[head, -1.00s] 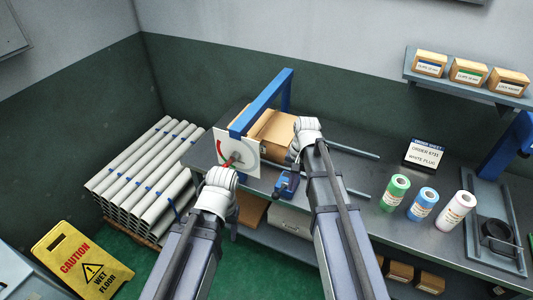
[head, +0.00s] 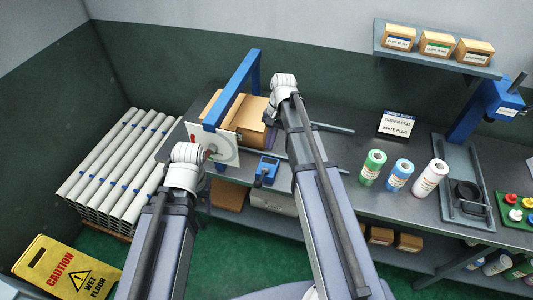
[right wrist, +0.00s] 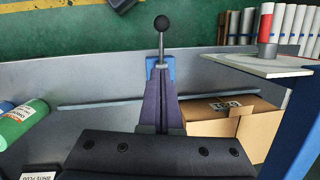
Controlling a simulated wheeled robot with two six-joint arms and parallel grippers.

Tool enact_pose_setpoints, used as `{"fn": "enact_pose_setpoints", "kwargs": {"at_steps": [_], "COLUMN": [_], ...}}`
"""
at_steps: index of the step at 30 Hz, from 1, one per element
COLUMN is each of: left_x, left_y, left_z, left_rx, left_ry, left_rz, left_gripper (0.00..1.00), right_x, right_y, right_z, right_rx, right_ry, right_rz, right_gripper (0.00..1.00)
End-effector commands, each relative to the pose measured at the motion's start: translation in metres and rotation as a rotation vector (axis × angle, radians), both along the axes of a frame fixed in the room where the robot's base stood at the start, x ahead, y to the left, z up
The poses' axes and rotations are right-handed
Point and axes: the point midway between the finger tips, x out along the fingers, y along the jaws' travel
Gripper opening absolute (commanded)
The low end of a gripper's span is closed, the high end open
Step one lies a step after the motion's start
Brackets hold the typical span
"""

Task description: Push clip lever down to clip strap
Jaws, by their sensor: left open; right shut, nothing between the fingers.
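The blue clip unit (head: 264,169) sits at the front edge of the bench. Its lever, a thin rod with a black ball knob (right wrist: 162,22), stands out from the blue base in the right wrist view. My right gripper (right wrist: 161,70) is shut and empty, with its tips in line with the blue base; contact cannot be told. In the head view my right wrist (head: 284,88) is beyond the clip, beside the box, fingers hidden. My left gripper (head: 187,154) is open beside the white dial panel (head: 226,150) and its red handle (right wrist: 268,22).
A cardboard box (head: 252,134) lies under the blue arch (head: 243,82). White tubes (head: 115,165) are stacked at left. A yellow wet-floor sign (head: 55,267) stands on the floor.

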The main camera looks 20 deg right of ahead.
Motion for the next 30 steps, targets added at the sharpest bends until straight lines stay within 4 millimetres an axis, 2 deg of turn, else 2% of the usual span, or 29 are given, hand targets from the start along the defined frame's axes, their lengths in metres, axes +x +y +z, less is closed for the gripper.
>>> {"fn": "enact_pose_setpoints", "kwargs": {"at_steps": [23, 30], "left_x": [0.0, 0.0], "left_y": [0.0, 0.0], "left_z": [-0.1, -0.115], "left_rx": [0.002, 0.003], "left_ry": [0.001, 0.0], "left_rz": [-0.014, -0.013], "left_gripper": [0.59, 0.59], "right_x": [-0.009, -0.031], "right_y": [0.019, 0.04], "right_z": [-0.1, -0.115], "right_rx": [0.0, 0.0], "right_ry": [0.0, 0.0], "right_rz": [0.001, 0.002], "right_gripper": [0.0, 0.0]}}
